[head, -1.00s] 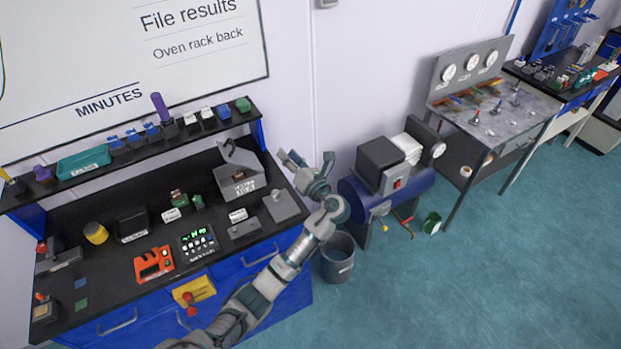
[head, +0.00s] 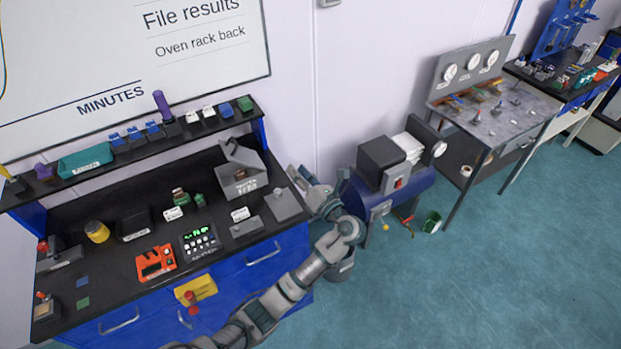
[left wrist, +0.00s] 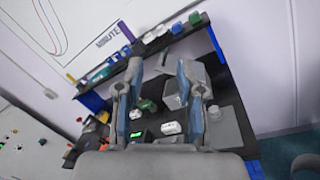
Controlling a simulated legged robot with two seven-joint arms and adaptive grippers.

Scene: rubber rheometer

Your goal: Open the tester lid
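A grey box (head: 242,184) with a label on its front stands at the right back of the black bench, with a grey panel (head: 238,153) raised at its back. A flat grey block (head: 285,205) lies to its right. I cannot tell for sure which of these is the tester and its lid. My left gripper (head: 322,176) is just off the bench's right end, apart from both. In the left wrist view its two fingers (left wrist: 158,74) are spread with nothing held between them; the grey box (left wrist: 180,88) shows beyond them. My right gripper is not in view.
An orange device (head: 155,263) and a keypad unit (head: 200,241) sit on the bench front. A shelf (head: 100,172) with small items runs along the back. A blue-tank machine (head: 395,190) and a bucket (head: 341,268) stand right of the bench. Open floor lies to the right.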

